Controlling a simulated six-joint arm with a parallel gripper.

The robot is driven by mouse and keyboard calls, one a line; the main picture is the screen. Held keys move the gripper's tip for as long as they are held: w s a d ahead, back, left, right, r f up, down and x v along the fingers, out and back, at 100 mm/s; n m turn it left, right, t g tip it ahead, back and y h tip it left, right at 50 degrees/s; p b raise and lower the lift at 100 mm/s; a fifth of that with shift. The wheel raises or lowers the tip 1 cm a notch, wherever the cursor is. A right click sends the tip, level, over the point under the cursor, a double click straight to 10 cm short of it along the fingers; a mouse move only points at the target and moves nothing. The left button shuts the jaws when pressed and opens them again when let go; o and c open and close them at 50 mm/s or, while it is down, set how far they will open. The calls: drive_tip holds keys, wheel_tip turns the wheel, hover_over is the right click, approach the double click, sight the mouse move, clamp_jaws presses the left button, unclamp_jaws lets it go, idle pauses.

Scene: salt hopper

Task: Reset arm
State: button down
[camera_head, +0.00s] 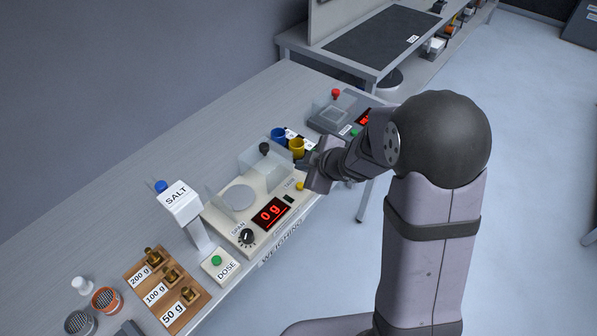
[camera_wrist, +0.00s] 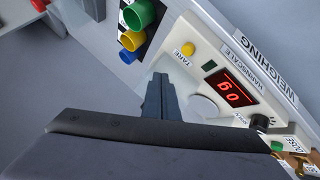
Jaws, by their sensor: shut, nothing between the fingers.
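My gripper (camera_head: 316,178) is at the front edge of the bench, over the right end of the weighing scale. In the wrist view my gripper (camera_wrist: 160,82) shows dark fingers, shut with nothing between them. The weighing scale (camera_head: 222,222) has a round pan, a clear shield and a red display reading 0 g. In the wrist view its display (camera_wrist: 234,88) also reads 0 g. The salt hopper (camera_head: 181,205), labelled SALT, stands left of the scale with a green DOSE button (camera_head: 216,260) before it.
A blue cup (camera_head: 278,134) and a yellow cup (camera_head: 297,147) stand close behind my gripper. A second device with a red knob (camera_head: 336,93) is farther right. Brass weights in a wooden block (camera_head: 188,295) sit at the left. Floor right of the bench is clear.

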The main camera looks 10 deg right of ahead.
drive_tip(key=s+d+f+m+g+h, duration=0.55)
drive_tip(key=s+d+f+m, duration=0.25)
drive_tip(key=s+d, duration=0.45)
drive_tip(key=s+a+r+m+g, duration=0.1)
drive_tip(key=s+a+m+g, duration=0.15)
drive_tip(key=s, duration=0.55)
drive_tip(key=s+a+r+m+g, duration=0.1)
drive_tip(key=s+r+m+g, duration=0.15)
drive_tip(key=s, duration=0.45)
drive_tip(key=shift+w+a+r+m+t+y, duration=0.2)
drive_tip(key=shift+a+r+m+t, duration=0.15)
drive_tip(key=shift+r, duration=0.25)
drive_tip(key=shift+w+a+r+m+t+y, duration=0.1)
drive_tip(key=shift+a+r+t+y, duration=0.25)
drive_tip(key=shift+r, duration=0.3)
drive_tip(key=shift+w+a+r+m+t+y, duration=0.1)
drive_tip(key=shift+a+r+m+t, duration=0.15)
drive_tip(key=shift+r+t, duration=0.3)
